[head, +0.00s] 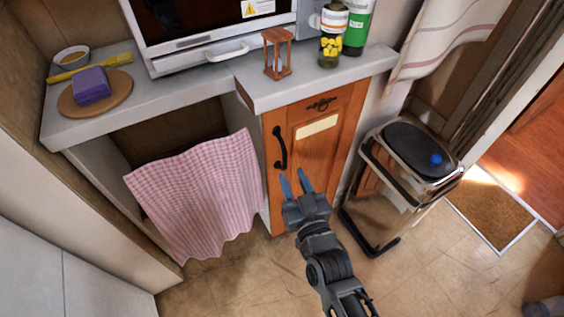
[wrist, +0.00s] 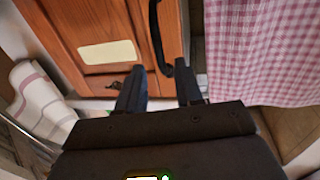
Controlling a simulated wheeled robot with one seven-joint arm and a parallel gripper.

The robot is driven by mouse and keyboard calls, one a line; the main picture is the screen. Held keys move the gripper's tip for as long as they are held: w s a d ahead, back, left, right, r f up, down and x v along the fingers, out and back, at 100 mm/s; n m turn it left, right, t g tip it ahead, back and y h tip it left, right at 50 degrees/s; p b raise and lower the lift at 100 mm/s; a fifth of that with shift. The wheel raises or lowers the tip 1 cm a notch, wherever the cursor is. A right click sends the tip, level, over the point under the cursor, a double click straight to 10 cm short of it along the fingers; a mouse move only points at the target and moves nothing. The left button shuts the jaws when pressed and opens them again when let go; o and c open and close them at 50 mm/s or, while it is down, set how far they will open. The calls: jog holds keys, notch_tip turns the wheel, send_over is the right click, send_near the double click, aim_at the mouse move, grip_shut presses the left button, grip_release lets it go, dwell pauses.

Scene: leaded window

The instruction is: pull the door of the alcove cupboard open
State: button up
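The alcove cupboard door (head: 318,165) is orange wood with a pale label and appears shut. Its black curved handle (head: 280,148) stands upright along the left edge. My gripper (head: 293,177) is in front of the door, just below the handle's lower end in the head view. Its two fingers are apart with nothing held between them. In the wrist view the picture is turned over; the handle (wrist: 158,38) shows beyond and between the fingertips (wrist: 160,76). Whether a finger touches the handle or door cannot be told.
A pink checked cloth (head: 200,190) hangs over the opening left of the door. A bin (head: 400,180) with a black lid stands close on the right. The counter (head: 310,88) above carries an hourglass (head: 277,53) and jars. Floor (head: 240,285) is clear in front.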

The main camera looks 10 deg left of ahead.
aim_at(286, 161)
jog(key=b+x, duration=0.2)
jog(key=x, duration=0.5)
jog(key=shift+w+b, duration=0.15)
jog(key=shift+b, duration=0.15)
jog(key=shift+c, duration=0.3)
grip_shut()
